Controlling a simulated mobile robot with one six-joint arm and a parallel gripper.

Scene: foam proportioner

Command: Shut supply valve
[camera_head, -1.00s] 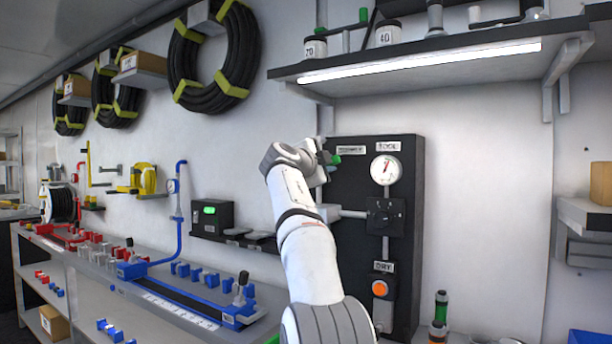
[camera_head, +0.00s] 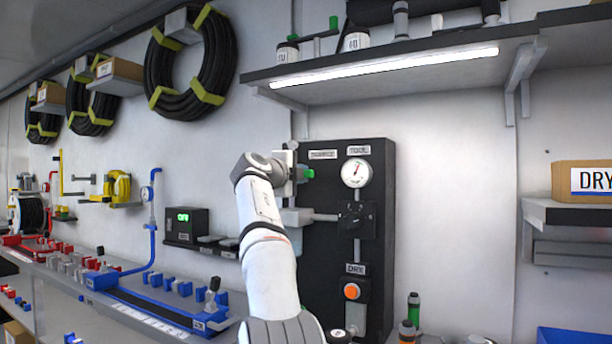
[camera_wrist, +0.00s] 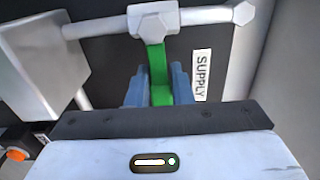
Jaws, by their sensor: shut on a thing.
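The supply valve is on the black panel (camera_head: 322,250). In the wrist view its pale body (camera_wrist: 153,20) sits on a pale pipe (camera_wrist: 205,16). Its green lever (camera_wrist: 157,62) stands across the pipe, pointing toward my gripper. My gripper (camera_wrist: 157,88) is shut on the lever, with a blue-grey finger on each side of it. A white SUPPLY label (camera_wrist: 202,75) is beside the right finger. In the head view a bit of green lever (camera_head: 308,173) shows beside my wrist, which hides most of the valve.
A gauge (camera_head: 356,172), a black selector knob (camera_head: 356,219) and an orange button (camera_head: 352,291) are on the panel. A lit shelf (camera_head: 400,66) overhangs it. A grey box (camera_wrist: 42,50) is left of the valve in the wrist view. A bench (camera_head: 95,312) is at left.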

